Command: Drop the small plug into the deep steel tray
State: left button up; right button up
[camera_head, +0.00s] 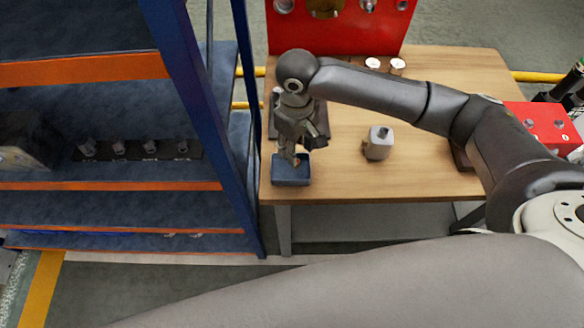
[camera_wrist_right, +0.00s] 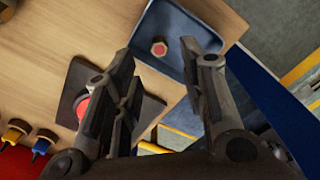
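The deep steel tray (camera_head: 291,178) is a small blue-grey open box at the table's front left corner. In the right wrist view the tray (camera_wrist_right: 186,30) lies at the top, beyond the fingertips. The small plug (camera_wrist_right: 159,47), with a red hexagonal face and pale rim, shows inside the tray's outline, apart from both fingers. I cannot tell whether it touches the tray floor. My right gripper (camera_head: 303,149) points down just above the tray. In the wrist view its fingers (camera_wrist_right: 168,62) are wide apart with nothing between them. My left gripper is out of view.
A grey block with a dark knob (camera_head: 378,143) stands mid-table. A dark plate with a red round part (camera_wrist_right: 82,108) lies beside the tray. A blue and orange rack (camera_head: 190,80) stands close left of the table.

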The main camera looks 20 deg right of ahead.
notch_tip(320, 180, up, 8)
jog(key=shift+r, duration=0.2)
dwell(0.4)
